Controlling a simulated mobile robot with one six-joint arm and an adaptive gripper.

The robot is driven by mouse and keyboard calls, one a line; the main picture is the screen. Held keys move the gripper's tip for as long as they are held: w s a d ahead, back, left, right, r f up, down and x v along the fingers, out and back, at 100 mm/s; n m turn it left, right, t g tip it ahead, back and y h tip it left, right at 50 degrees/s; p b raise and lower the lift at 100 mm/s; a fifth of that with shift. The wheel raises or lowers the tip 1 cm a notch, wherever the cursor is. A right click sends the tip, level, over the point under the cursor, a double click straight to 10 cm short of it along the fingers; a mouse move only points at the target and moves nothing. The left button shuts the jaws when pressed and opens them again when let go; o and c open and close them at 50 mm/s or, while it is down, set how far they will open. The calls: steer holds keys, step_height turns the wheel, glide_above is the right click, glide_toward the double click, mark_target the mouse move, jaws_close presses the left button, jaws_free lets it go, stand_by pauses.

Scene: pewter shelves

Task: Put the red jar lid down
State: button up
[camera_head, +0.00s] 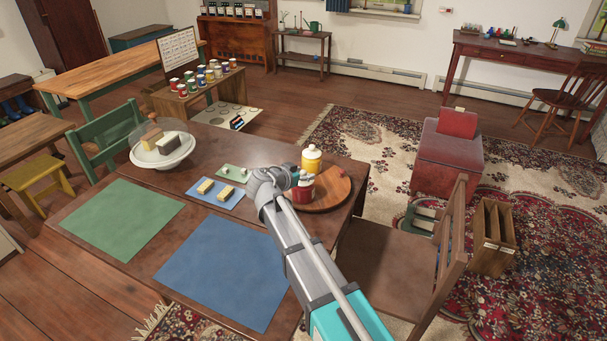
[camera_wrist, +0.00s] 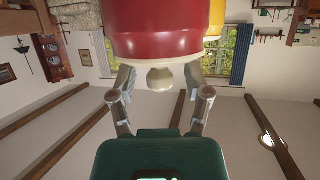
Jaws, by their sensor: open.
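The red jar (camera_head: 303,194) stands on a round wooden board on the table, partly hidden behind my gripper (camera_head: 301,177). In the wrist view, which is upside down, the red jar (camera_wrist: 165,32) fills the top. Its cream lid (camera_wrist: 125,73) sits on the jar, with the round knob (camera_wrist: 160,79) between my fingers. My gripper (camera_wrist: 160,92) is open, one finger on each side of the knob, with a visible gap to it.
A yellow jar (camera_head: 312,160) stands just behind the red jar on the round board (camera_head: 337,189). Green (camera_head: 122,218) and blue (camera_head: 228,270) mats lie bare on the table. A glass-domed cake stand (camera_head: 162,150) and small mats with blocks stand to the left.

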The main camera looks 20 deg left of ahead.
steer(key=p+v, duration=0.5)
steer(key=v, duration=0.8)
steer(key=shift+s+a+f, duration=0.15)
steer(key=shift+s+a, duration=0.15)
steer(key=shift+s, duration=0.1)
stand_by(0.3)
steer(key=shift+o, duration=0.6)
steer(key=shift+s, duration=0.1)
